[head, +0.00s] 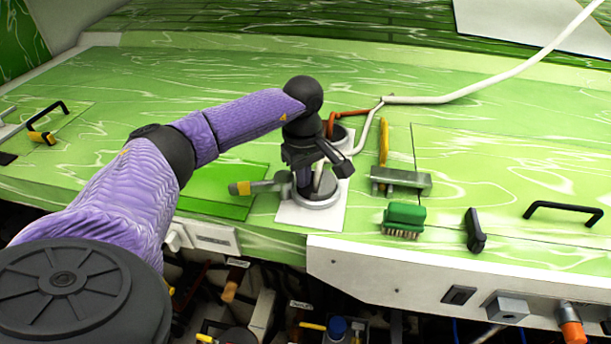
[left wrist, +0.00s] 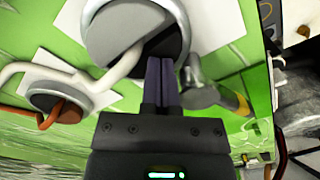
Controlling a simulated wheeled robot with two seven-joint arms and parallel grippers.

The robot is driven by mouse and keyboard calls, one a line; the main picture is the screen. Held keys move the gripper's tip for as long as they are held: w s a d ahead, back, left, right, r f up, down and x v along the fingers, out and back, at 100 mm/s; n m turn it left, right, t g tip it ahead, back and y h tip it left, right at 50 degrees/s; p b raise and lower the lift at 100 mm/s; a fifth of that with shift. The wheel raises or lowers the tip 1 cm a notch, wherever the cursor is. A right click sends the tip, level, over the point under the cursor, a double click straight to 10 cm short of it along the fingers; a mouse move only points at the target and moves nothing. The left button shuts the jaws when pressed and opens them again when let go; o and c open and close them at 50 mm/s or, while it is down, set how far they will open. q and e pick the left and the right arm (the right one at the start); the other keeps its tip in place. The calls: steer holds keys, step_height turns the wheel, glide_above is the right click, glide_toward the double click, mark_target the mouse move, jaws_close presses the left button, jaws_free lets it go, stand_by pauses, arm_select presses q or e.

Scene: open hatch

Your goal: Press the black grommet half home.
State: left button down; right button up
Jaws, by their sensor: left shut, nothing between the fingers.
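The black grommet half (left wrist: 174,42) appears as a dark half-disc in a round port in the left wrist view. A grey half (left wrist: 112,28) lies beside it, with a white cable (left wrist: 127,66) running up to them. In the head view the grey port ring (head: 322,203) sits on a white plate (head: 291,217), and my gripper hides most of its inside. My left gripper (head: 304,190) points down over the port, shut and empty. In the left wrist view its fingertips (left wrist: 162,62) overlap the black half; I cannot tell whether they touch it. My right gripper is out of view.
A grey lever with a yellow tip (head: 240,188) sticks out left of the port. Behind is a second port (left wrist: 55,103) with an orange cable (left wrist: 52,117).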

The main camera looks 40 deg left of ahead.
arm_select(q)
steer(key=shift+f, duration=0.25)
steer(key=shift+r, duration=0.2)
step_height(320, 180, up, 8)
steer(key=p, duration=0.6)
steer(key=shift+f, duration=0.1)
